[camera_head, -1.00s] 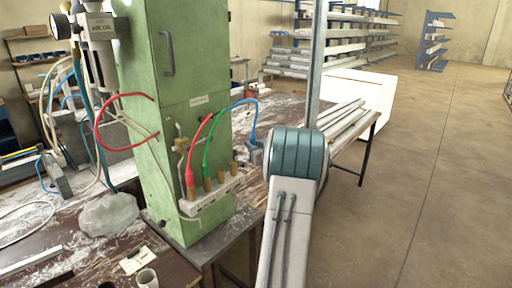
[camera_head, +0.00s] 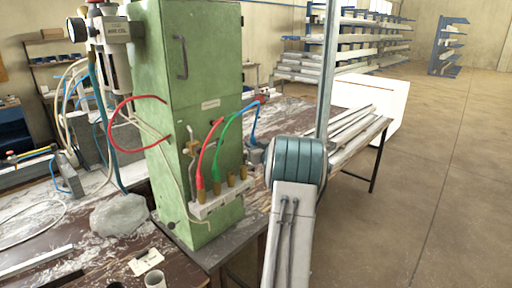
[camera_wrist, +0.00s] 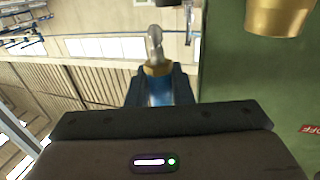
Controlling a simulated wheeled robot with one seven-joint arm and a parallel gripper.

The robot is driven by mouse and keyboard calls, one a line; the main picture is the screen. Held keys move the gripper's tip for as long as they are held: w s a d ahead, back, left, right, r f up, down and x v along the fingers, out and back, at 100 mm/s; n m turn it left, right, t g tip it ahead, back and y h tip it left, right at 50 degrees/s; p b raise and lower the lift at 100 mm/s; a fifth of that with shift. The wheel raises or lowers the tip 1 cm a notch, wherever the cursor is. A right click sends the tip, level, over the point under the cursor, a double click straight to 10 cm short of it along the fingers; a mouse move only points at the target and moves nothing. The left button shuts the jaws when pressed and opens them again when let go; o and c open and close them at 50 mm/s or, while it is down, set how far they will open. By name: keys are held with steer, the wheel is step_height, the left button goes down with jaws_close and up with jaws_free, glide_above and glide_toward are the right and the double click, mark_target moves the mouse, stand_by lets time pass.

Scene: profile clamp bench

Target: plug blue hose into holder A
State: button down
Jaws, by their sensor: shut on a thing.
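The blue hose (camera_head: 254,122) arches out from the right side of the green cabinet (camera_head: 205,75) and down toward my gripper. The holder rail (camera_head: 222,197) on the cabinet front carries several brass holders. A red hose (camera_head: 201,180) and a green hose (camera_head: 217,172) stand in the left ones; the right ones (camera_head: 243,172) look empty. A brass fitting (camera_wrist: 278,15) shows at the wrist view's upper right, apart from the tip. Holder letters are unreadable.
The cabinet's green face (camera_wrist: 235,70) is close on the right in the wrist view. Profiles (camera_head: 345,133) lie behind my arm. The floor at right is clear.

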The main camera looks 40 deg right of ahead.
steer(key=shift+w+a, duration=0.15)
steer(key=shift+w, duration=2.05)
